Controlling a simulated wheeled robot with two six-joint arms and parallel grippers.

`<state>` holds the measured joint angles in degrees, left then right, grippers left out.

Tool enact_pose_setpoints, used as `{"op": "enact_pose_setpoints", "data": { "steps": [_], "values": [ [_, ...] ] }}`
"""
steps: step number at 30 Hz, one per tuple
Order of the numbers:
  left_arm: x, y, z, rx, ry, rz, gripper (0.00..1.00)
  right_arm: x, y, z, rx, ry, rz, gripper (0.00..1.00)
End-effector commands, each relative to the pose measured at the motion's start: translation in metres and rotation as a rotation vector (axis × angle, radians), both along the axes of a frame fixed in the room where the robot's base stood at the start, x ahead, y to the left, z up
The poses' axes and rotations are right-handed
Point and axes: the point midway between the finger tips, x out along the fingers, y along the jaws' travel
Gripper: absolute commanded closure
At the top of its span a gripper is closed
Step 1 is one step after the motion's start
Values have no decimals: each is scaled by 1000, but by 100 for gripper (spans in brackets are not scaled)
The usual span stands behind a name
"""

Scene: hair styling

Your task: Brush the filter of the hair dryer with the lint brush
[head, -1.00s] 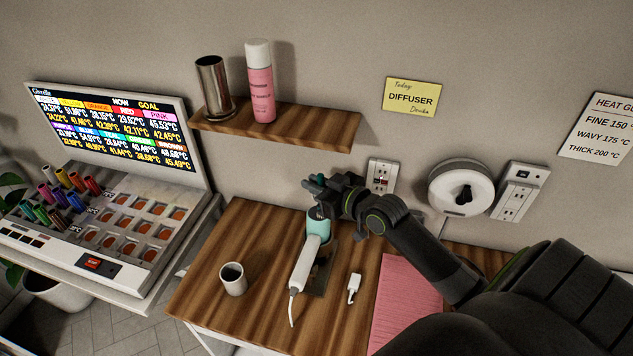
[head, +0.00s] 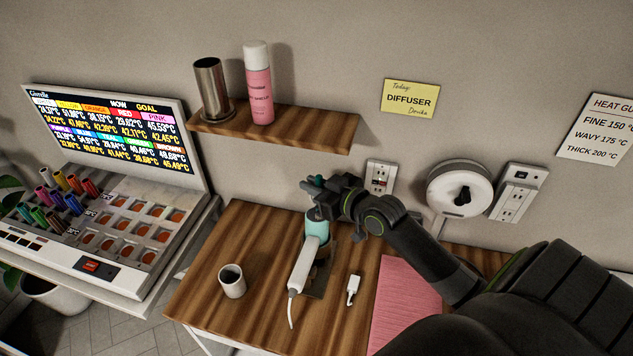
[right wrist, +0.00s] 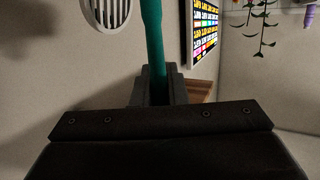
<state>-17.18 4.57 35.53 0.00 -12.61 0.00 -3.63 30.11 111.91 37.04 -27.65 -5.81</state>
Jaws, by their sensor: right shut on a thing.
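My right gripper (head: 322,192) is over the wooden table and is shut on a thin teal handle (right wrist: 153,40), which I take to be the lint brush. The handle rises from between the fingers in the right wrist view. Its bristles cannot be made out. The hair dryer has a teal barrel (head: 316,225) and a white handle (head: 302,264) with a cord. It is on the table just below my right gripper, which hides its top end. Whether the brush touches the filter cannot be told. My left gripper is out of view.
A white cup (head: 232,281) stands left of the dryer on the wooden table (head: 235,230). A small white item (head: 353,289) and a pink mat (head: 405,300) are to its right. A shelf (head: 290,131) with a pink bottle (head: 258,85) is above.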

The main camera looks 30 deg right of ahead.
Motion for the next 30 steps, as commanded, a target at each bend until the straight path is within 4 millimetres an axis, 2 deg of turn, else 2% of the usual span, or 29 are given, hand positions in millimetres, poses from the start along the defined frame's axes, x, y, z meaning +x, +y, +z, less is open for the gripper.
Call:
{"op": "enact_pose_setpoints", "data": {
  "steps": [8,18,30],
  "values": [
    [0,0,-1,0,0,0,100,-1,-1,-4,5,9,-1,100],
    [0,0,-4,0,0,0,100,2,-14,-2,3,8,-2,100],
    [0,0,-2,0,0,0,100,1,-8,-1,5,5,-1,100]
  ]
}}
